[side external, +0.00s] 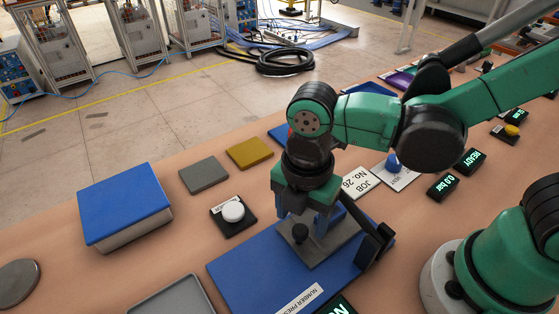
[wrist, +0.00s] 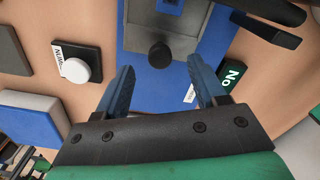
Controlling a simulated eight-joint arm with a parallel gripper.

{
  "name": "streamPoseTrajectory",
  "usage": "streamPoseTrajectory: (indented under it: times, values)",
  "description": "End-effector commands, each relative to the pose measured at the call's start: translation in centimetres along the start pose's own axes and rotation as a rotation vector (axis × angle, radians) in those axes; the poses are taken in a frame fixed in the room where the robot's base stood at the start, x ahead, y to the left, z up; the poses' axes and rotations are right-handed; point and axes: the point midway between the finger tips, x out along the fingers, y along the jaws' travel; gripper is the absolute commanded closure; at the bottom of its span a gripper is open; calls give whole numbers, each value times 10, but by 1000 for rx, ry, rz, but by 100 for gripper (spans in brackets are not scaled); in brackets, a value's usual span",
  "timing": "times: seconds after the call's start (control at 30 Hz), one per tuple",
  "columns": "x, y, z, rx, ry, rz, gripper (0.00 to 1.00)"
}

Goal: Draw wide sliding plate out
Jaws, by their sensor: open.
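The wide sliding plate appears to be the grey plate (side external: 325,247) with a dark round knob (side external: 299,232), set on the blue base of the number press (side external: 235,272). In the wrist view the grey plate (wrist: 190,42) is at the top, and its knob (wrist: 160,55) sits near the plate's lower edge. My gripper (side external: 304,217) is above the plate, close to the knob. In the wrist view the fingers of my gripper (wrist: 160,72) are apart and empty, with the knob appearing between and slightly beyond their tips. Contact with the knob is not visible.
A white push button (side external: 233,211) on a dark base stands left of the press. A blue-topped box (side external: 125,205) is farther left. A dark lever (side external: 376,243) rises at the press's right side. A "JOB No. 26" card (side external: 357,183) lies behind.

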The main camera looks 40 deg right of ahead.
Motion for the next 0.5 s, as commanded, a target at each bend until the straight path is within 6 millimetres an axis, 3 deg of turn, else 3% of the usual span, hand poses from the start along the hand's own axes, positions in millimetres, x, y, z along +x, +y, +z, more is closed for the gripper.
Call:
streamPoseTrajectory:
  times: [0.2,0.5]
  values:
    - [21,1,0,0,1,1,36]
    - [27,0,0,0,2,1,36]
